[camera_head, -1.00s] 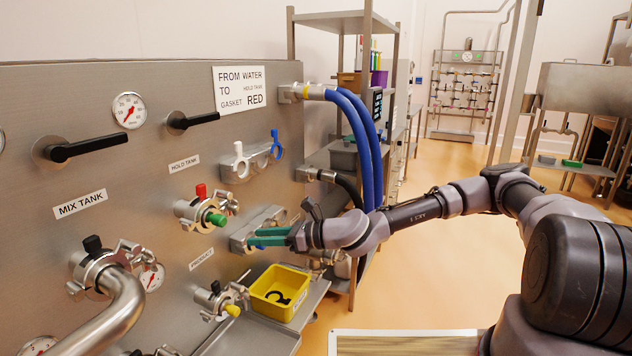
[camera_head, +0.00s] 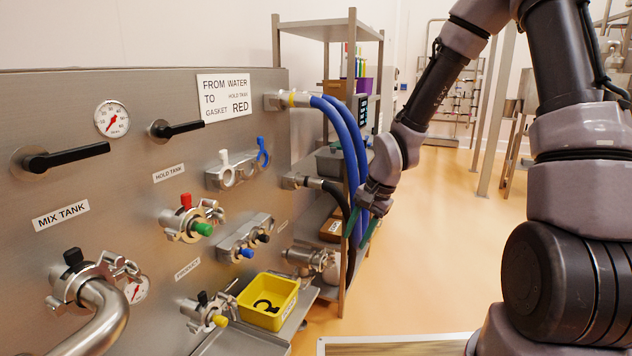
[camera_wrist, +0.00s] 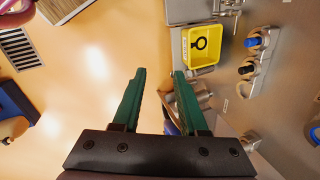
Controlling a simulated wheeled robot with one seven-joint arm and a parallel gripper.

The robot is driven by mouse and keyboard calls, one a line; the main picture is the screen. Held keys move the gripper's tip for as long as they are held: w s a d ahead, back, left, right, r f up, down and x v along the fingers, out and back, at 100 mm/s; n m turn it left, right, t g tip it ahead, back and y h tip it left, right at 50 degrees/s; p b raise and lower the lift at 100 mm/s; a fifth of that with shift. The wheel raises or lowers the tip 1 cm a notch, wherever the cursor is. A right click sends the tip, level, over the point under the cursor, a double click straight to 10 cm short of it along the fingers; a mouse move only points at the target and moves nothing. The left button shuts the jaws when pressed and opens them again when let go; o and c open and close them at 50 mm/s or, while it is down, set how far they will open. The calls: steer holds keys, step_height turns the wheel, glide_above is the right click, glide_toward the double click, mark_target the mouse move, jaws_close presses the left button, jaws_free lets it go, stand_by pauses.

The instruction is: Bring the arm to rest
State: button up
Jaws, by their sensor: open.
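My gripper (camera_head: 366,228) hangs at the right of the steel panel, in front of the hoses, with its green fingers pointing down. In the wrist view my gripper (camera_wrist: 158,75) is open, its two green fingers spread with nothing held between them. My arm is raised and folded above it at the right of the head view. The steel panel (camera_head: 60,130) with its ports and valves stands at the left, apart from the gripper.
Blue hoses (camera_head: 352,150) hang from the panel's right side, close to my gripper. A yellow bin (camera_head: 284,312) with dark rings sits on a steel shelf below. A shelf rack (camera_head: 283,60) stands behind the hoses. The orange floor (camera_head: 420,260) at the right is open.

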steer(key=s+d+r+n+t+h, duration=0.1)
steer(key=s+d+r+t, duration=0.1)
steer(key=d+r, duration=0.5)
steer(key=s+d+r+n+t+h, duration=0.15)
steer(key=d+r, duration=0.25)
steer(key=r, duration=0.8)
steer(key=s+d+r+t+y, duration=0.1)
steer(key=s+d+r+t, duration=0.1)
steer(key=s+r, duration=0.8)
steer(key=shift+s+d+r, duration=0.15)
steer(key=shift+d+r, duration=0.5)
steer(key=shift+d, duration=0.2)
